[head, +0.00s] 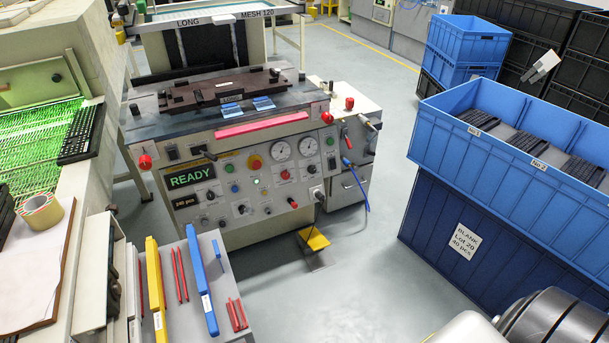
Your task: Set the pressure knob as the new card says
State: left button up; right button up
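The printing machine's grey front panel (225,240) faces me, with a green READY display (191,178) and a smaller display below it. Two round white gauges, left (281,151) and right (308,146), sit at its upper right. Small knobs lie below them, including a red one (285,174), another red one (293,203) and a dark one (241,209). I cannot read their labels or tell which is the pressure knob. Two blue card-like pieces, left (232,109) and right (263,103), lie on the machine top; neither is identifiable as the new card.
A small rack (179,328) with yellow, blue and red tools stands front left. A tape roll (42,211) sits on the left bench. Blue crates (470,215) holding dark pieces fill the right. A yellow pedal (314,239) lies on the floor; the floor between is clear.

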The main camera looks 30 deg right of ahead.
aim_at(284, 174)
jog(key=i+l, duration=0.15)
jog(key=l, duration=0.35)
jog(key=i+l+u, duration=0.15)
jog(key=l, duration=0.8)
jog(key=i+u, duration=0.05)
